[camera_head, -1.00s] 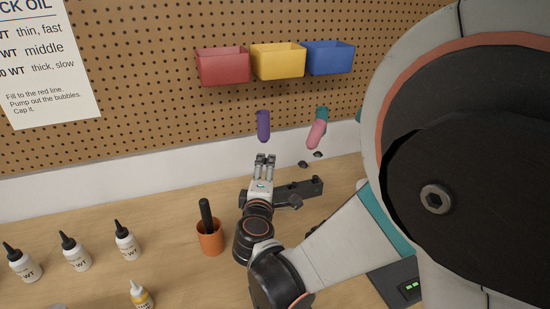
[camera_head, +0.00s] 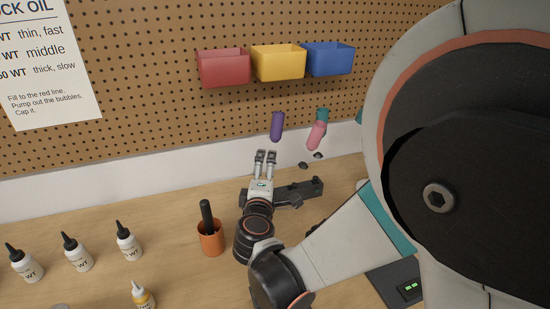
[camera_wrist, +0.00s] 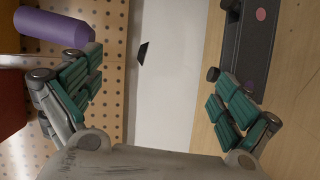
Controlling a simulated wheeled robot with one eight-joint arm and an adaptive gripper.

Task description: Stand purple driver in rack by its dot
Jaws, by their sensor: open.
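The purple driver's handle (camera_head: 277,126) shows upright in front of the pegboard, just above and right of my gripper (camera_head: 265,154). In the wrist view the purple handle (camera_wrist: 52,27) is at upper left, beyond one finger and not between the fingers; I cannot tell whether it touches that finger. My gripper (camera_wrist: 160,95) is open and empty, its fingers wide apart. The black rack (camera_head: 305,190) lies on the bench beside my wrist, partly hidden by it. In the wrist view the rack (camera_wrist: 240,50) is at upper right, with a pink dot (camera_wrist: 261,14) and a faint purplish dot.
Pink (camera_head: 316,135) and teal (camera_head: 322,114) handles stand right of the purple one. Red (camera_head: 223,68), yellow (camera_head: 278,63) and blue (camera_head: 329,59) bins hang above. An orange cup (camera_head: 210,240) and several bottles stand at left. Bench between cup and wall is clear.

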